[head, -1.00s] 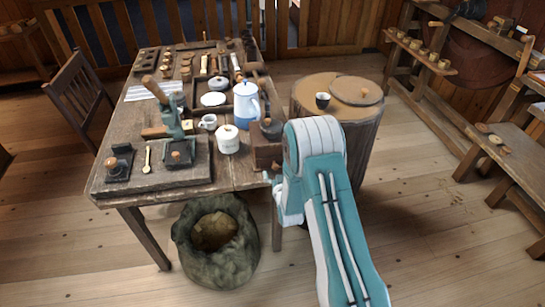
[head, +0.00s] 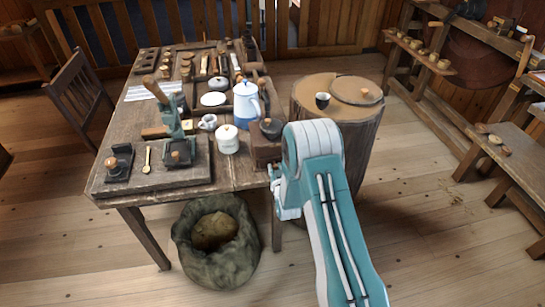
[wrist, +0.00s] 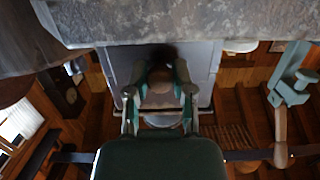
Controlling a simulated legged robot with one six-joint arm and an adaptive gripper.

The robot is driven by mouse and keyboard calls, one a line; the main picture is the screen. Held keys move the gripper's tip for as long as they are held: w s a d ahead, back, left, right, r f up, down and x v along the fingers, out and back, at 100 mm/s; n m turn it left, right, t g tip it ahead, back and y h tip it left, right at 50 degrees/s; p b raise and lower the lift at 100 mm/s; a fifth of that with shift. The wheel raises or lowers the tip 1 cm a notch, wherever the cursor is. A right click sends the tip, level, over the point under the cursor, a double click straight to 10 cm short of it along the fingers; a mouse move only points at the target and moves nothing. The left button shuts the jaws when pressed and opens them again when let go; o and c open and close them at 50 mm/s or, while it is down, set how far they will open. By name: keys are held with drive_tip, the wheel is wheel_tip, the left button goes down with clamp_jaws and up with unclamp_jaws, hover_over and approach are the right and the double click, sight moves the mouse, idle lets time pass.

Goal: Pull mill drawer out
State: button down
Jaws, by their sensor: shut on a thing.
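The mill (head: 264,150) is a small brown wooden box with a dark top, standing at the table's right front corner. In the wrist view, which looks upside down, the mill (wrist: 112,65) is a dim box straight ahead of my gripper (wrist: 160,92). The two fingers are shut around a small rounded brown knob (wrist: 160,76) on the mill's front. The drawer's edges are too dark to make out, so I cannot tell how far it stands out. In the head view my gripper (head: 274,178) is at the mill's near side, mostly hidden by my arm.
The table (head: 236,176) holds a white canister (head: 227,140), a blue and white pot (head: 246,104) and a teal lever press (head: 172,120) near the mill. A sack (head: 215,245) stands on the floor below. A round wooden stump (head: 335,130) stands right of the table.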

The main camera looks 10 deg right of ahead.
drive_tip(key=s, duration=1)
drive_tip(key=shift+s, duration=0.25)
idle(1.1)
drive_tip(key=shift+r, duration=0.1)
drive_tip(key=s+r, duration=0.2)
drive_tip(key=r, duration=0.1)
drive_tip(key=s+r, duration=0.1)
drive_tip(key=r, duration=0.1)
idle(0.6)
drive_tip(key=a+f, duration=0.1)
drive_tip(key=a, duration=1.4)
drive_tip(key=shift+f, duration=0.2)
idle(2.2)
